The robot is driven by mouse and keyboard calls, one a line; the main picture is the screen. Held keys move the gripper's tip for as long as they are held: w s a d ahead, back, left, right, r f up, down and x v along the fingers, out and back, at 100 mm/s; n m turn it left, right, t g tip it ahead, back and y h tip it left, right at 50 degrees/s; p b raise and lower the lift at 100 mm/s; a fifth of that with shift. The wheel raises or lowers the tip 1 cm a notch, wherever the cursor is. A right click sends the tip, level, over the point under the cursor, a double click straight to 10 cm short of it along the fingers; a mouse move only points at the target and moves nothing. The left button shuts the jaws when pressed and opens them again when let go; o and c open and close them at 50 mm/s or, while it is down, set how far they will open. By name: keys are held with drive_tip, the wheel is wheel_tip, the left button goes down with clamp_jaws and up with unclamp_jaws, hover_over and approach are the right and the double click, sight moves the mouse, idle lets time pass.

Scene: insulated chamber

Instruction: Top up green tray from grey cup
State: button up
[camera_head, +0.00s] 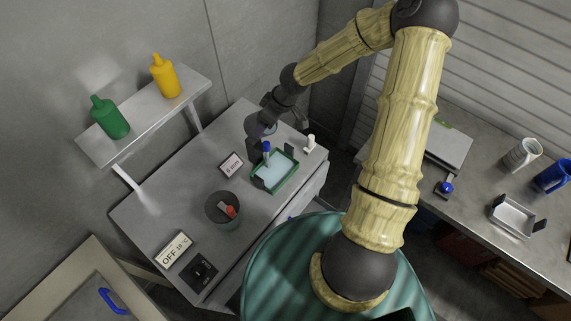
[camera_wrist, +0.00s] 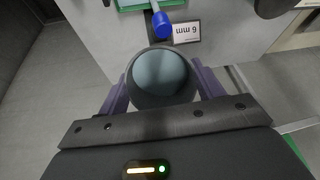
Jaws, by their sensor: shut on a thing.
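My gripper (camera_wrist: 162,88) is shut on the dark grey cup (camera_wrist: 137,98), with its purple fingers on either side. The cup's round mouth shows pale blue-grey liquid inside. In the head view my gripper (camera_head: 262,128) is above the worktop, just behind the green tray (camera_head: 288,178); the cup is hard to tell from the gripper there. The tray holds a shallow layer of pale blue liquid. A blue-ended stick (camera_head: 266,147) stands at its back edge. The tray's edge also shows at the top of the wrist view (camera_wrist: 150,4), beyond the cup.
A "6 mm" card (camera_head: 231,165) and a dark round pot (camera_head: 222,209) with a red item stand left of the tray. A white peg-like item (camera_head: 310,143) is at its right. Green (camera_head: 110,118) and yellow (camera_head: 165,77) bottles stand on the shelf. A side bench (camera_head: 480,205) is at right.

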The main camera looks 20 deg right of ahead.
drive_tip(key=shift+s+d+f+t+y, duration=0.15)
drive_tip(key=shift+f+t+y, duration=0.45)
drive_tip(key=shift+y, duration=0.1)
idle(0.3)
drive_tip(key=shift+s+d+r+t+y, duration=0.1)
drive_tip(key=shift+d+r+t+y, duration=0.05)
drive_tip(key=shift+t+y, duration=0.3)
idle(0.5)
drive_tip(key=shift+w+a+g+h, duration=0.2)
drive_tip(key=shift+g+h, duration=0.35)
drive_tip(key=shift+w+a+r+g+h, duration=0.2)
drive_tip(key=shift+a+r+g+h, duration=0.1)
drive_tip(key=shift+r+g+h, duration=0.5)
drive_tip(key=shift+f, duration=0.15)
drive_tip(key=shift+h, duration=0.3)
